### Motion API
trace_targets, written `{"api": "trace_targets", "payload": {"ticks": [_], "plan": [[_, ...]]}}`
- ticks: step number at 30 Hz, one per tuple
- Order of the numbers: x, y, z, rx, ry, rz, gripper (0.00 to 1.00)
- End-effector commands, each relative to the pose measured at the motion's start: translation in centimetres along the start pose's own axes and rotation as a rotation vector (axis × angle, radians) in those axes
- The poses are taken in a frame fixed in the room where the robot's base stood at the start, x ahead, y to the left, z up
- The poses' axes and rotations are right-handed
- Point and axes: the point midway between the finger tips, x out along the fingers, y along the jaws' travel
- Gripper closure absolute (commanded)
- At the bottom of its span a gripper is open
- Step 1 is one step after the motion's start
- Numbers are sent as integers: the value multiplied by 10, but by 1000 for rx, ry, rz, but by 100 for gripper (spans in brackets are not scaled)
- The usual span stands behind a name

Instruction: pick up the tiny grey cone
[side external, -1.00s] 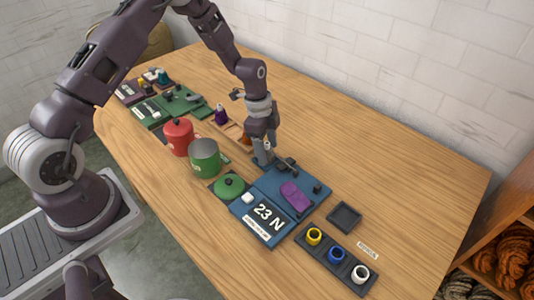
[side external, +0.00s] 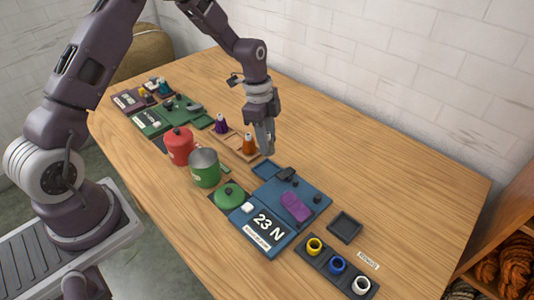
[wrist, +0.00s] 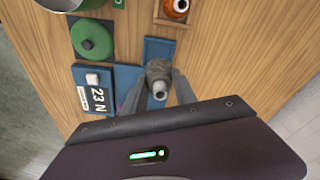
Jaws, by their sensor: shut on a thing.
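The tiny grey cone (wrist: 158,72) shows in the wrist view between the two fingers of my gripper (wrist: 160,88). My gripper is shut on it, with its pale tip pointing toward the wrist camera. In the side view my gripper (side external: 266,149) hangs above the small blue tray (side external: 266,169) at the back corner of the blue board. There the cone is hard to tell apart from the grey fingers. The small blue tray (wrist: 158,45) looks empty.
A green pot (side external: 204,170), red pot (side external: 180,146) and green lid (side external: 229,195) lie left. The blue board (side external: 290,195) reads 23 N.

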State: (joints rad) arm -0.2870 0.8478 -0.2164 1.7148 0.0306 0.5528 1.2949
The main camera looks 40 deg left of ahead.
Motion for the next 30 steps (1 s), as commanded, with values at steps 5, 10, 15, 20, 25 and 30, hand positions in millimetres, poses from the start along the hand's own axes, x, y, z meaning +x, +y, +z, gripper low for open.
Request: {"api": "trace_targets", "payload": {"ticks": [5,10,15,20,25,30], "plan": [[-32,-1,-5,-1,1,-4,100],[-53,0,-8,-1,0,-2,100],[-70,-1,-10,-1,0,-2,100],[-79,0,-12,-1,0,0,100],[-79,0,-12,-1,0,1,100],[-83,2,-3,-5,1,0,100]]}}
